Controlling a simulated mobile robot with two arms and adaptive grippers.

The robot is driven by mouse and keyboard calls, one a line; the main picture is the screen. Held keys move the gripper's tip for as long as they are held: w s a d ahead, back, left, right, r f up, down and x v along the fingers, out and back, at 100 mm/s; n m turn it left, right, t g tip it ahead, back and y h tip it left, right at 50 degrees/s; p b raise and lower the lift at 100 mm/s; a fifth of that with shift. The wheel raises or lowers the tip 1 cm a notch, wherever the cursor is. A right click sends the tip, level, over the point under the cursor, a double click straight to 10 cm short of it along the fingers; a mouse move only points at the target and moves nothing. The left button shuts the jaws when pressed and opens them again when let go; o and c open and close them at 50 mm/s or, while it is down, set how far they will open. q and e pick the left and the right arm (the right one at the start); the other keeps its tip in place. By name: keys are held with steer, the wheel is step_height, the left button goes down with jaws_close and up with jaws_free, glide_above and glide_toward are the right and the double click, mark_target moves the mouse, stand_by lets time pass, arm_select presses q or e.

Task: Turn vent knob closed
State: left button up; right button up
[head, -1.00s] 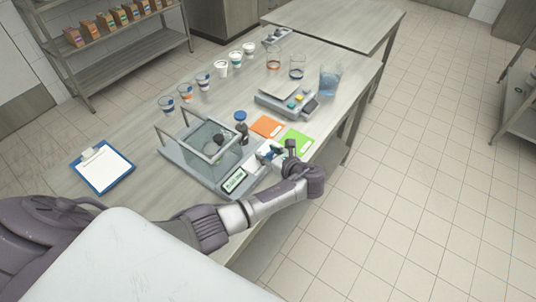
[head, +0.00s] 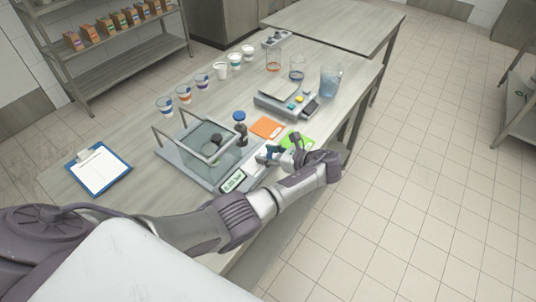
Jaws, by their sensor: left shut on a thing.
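A grey filling device (head: 184,163) stands on the table, with a clear-walled chamber in a metal frame and a small lit display (head: 233,181) at its front corner. My left gripper (head: 267,154) is shut at the right side of the device, beside the display. Its fingers close on a small part there, which seems to be the vent knob; the fingers and wrist hide most of it, so its angle cannot be told. My right gripper is not in view.
An orange card (head: 267,128) and a green card (head: 298,141) lie close by my wrist. A scale (head: 287,103), a blue-filled beaker (head: 330,82) and several cups stand farther back. A clipboard (head: 98,170) lies at left.

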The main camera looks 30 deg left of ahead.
arm_select(q)
steer(key=o, duration=1.2)
steer(key=shift+c, duration=0.2)
steer(key=v, duration=1.2)
steer(key=shift+f, duration=0.1)
